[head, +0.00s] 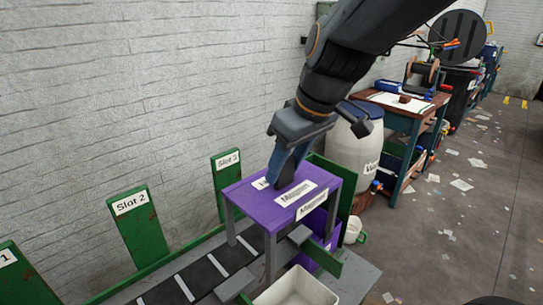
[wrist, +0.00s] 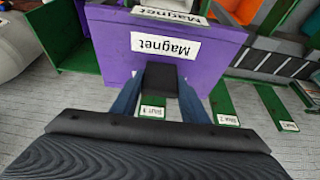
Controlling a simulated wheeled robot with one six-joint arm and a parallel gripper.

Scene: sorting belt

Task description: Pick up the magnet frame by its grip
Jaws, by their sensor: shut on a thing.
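The magnet frame (head: 255,211) is a purple, table-like frame with a flat top, grey legs and white "Magnet" labels. In the head view it stands over the dark belt. It also shows in the wrist view (wrist: 112,50), where a dark block, its grip (wrist: 160,78), stands out from the top. My gripper (head: 284,176) comes down onto the frame's top. In the wrist view its two blue fingers (wrist: 160,95) lie on either side of the grip and are shut on it.
The belt (head: 205,275) with white stripes runs under the frame. Green slot boards (head: 137,225) line the wall side. A white bin (head: 297,288) stands in front, a purple bin (head: 312,228) to the right. A white barrel (head: 352,155) and a workbench (head: 400,105) stand behind.

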